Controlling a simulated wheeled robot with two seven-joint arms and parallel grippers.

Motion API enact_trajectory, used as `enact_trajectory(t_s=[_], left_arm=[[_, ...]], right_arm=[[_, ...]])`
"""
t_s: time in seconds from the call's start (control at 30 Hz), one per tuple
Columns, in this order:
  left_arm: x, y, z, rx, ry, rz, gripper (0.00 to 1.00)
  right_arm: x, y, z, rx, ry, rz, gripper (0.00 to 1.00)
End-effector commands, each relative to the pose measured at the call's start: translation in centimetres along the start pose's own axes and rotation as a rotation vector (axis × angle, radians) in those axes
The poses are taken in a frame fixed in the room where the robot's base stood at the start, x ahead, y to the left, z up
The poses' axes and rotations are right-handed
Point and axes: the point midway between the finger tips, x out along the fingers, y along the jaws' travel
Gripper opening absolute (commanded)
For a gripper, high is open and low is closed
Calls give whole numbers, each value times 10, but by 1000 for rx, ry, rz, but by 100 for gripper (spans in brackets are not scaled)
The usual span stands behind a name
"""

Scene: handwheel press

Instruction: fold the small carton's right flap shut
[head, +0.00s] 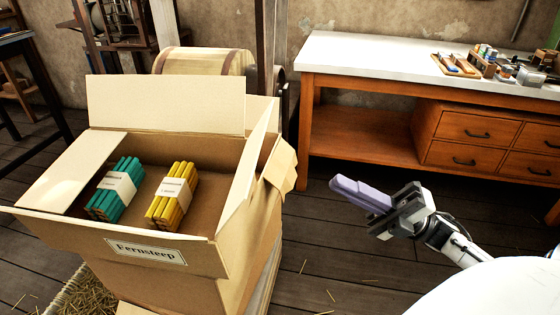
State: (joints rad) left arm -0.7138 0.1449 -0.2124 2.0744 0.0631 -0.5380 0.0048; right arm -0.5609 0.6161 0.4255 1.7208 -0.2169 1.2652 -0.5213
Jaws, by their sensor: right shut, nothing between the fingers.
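The small carton (180,262) stands open at the left of the head view, with a label on its front. Its right flap (246,160) stands up steeply along the right side of the opening. The back flap (165,105) is upright, and the left flap (75,170) slopes at the left side. A teal bundle (115,190) and a yellow bundle (172,196), each with a paper band, lie inside. My right gripper (343,187) is shut and empty, in the air to the right of the carton and apart from it. My left gripper is out of view.
Another cardboard panel (281,165) juts out at the carton's right side; I cannot tell what it belongs to. A white-topped workbench (375,58) with drawers and small items stands behind right. Open plank floor (330,250) lies between the carton and my right arm.

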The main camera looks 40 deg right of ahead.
Motion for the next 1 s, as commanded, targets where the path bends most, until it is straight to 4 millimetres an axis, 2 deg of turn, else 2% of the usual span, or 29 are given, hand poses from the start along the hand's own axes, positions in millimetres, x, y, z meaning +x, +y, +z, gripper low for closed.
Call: enact_trajectory(t_s=[0.17,0.6,0.8,1.0], left_arm=[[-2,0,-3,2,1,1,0],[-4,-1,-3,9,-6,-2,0],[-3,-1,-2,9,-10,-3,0],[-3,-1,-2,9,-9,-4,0]], right_arm=[[23,3,-1,-5,10,4,0],[112,3,-1,-3,8,5,0],[133,2,-1,-1,5,3,0],[138,2,-1,0,4,2,0]])
